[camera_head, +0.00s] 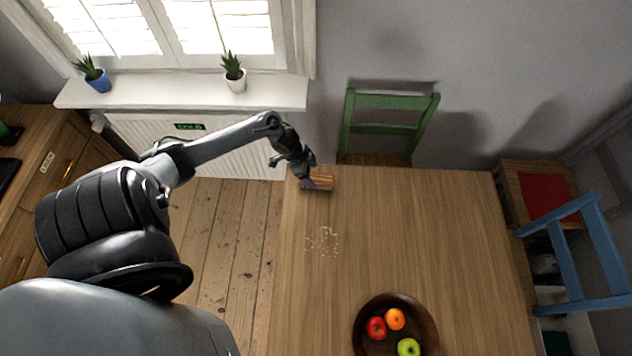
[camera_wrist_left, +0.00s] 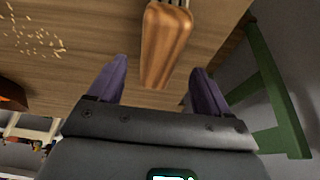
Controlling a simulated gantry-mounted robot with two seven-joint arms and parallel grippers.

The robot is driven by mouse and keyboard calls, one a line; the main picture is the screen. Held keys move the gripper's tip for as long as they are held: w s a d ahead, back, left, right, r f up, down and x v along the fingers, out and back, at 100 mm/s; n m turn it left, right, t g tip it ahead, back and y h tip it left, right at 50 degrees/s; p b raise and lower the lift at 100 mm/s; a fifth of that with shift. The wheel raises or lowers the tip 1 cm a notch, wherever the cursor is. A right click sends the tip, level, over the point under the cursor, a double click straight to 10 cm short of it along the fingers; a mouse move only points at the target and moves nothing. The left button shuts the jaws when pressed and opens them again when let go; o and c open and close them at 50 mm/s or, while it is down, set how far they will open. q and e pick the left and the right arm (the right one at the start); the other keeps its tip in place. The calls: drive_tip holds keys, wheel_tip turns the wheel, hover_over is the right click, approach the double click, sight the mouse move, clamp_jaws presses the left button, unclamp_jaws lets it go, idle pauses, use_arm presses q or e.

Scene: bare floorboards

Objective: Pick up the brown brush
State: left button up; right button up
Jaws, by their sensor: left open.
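The brown brush (camera_head: 321,183) lies near the far left corner of the wooden table (camera_head: 430,230). My left gripper (camera_head: 306,184) is at the brush, reaching in from the left. In the left wrist view the brush (camera_wrist_left: 166,45) shows its wooden back between the two purple fingers of my open left gripper (camera_wrist_left: 160,88), with a gap on both sides. Part of the brush runs out of the top of that view. My right gripper is not in view.
Crumbs (camera_head: 322,240) are scattered on the table in front of the brush. A dark bowl (camera_head: 362,336) with fruit stands at the near edge of the view. A green chair (camera_head: 388,129) is behind the table and a blue chair (camera_head: 577,262) is at the right. The table's middle is clear.

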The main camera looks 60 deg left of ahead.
sight(315, 177)
use_arm(q)
drive_tip(key=shift+b+x, duration=0.55)
drive_tip(key=shift+x, duration=2.35)
drive_tip(key=shift+w+d, duration=0.1)
drive_tip(key=shift+d, duration=0.05)
drive_tip(key=c, duration=1.1)
wheel_tip(315, 177, up, 5)
drive_tip(key=shift+f+p, duration=0.15)
drive_tip(key=shift+p, duration=0.45)
drive_tip(key=d+r+p, duration=0.1)
drive_tip(key=d+r, duration=0.5)
drive_tip(key=d, duration=0.5)
drive_tip(key=shift+w+d+r+p, duration=0.2)
drive_tip(key=shift+d+p, duration=0.15)
